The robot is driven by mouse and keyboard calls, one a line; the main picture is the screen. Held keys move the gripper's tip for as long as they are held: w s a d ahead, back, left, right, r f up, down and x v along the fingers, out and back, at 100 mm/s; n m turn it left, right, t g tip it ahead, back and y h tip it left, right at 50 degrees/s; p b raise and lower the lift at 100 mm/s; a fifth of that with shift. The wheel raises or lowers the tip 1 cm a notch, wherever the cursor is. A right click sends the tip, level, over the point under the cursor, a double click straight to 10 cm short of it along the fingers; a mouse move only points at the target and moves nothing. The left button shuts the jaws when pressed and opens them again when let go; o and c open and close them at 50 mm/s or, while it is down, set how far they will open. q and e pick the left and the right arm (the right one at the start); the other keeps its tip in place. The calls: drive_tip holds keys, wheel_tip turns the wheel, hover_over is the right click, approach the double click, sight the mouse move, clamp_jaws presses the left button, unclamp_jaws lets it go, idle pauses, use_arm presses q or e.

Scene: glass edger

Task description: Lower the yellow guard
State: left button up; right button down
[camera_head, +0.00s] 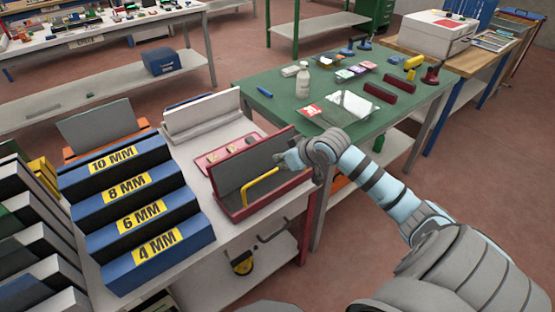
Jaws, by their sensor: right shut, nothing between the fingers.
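The yellow guard (258,181) is a bent yellow bar on the red-edged machine (243,213) with a dark grey back panel. One end of the bar is low near the front left of the machine, and it rises to the right toward my right gripper. My right gripper (283,161) is shut and empty at the upper right end of the bar, in front of the panel's right side. I cannot tell whether it touches the bar. My left gripper is not in view.
Blue stepped racks (190,211) labelled 4 to 10 MM stand left of the machine. A pink tray (211,168) with small pieces lies behind it. A green table (275,122) with a bottle (303,80) and sheets stands at the back right.

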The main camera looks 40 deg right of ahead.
drive_tip(key=shift+t, duration=0.3)
drive_tip(key=r, duration=0.1)
drive_tip(key=w+d+r, duration=0.1)
drive_tip(key=d+r, duration=0.1)
drive_tip(key=shift+w+d, duration=0.15)
drive_tip(key=shift+w, duration=0.15)
drive_tip(key=w+f+b, duration=0.2)
drive_tip(key=w+f, duration=0.1)
drive_tip(key=f, duration=0.4)
drive_tip(key=shift+w+f, duration=0.2)
drive_tip(key=shift+f, duration=0.05)
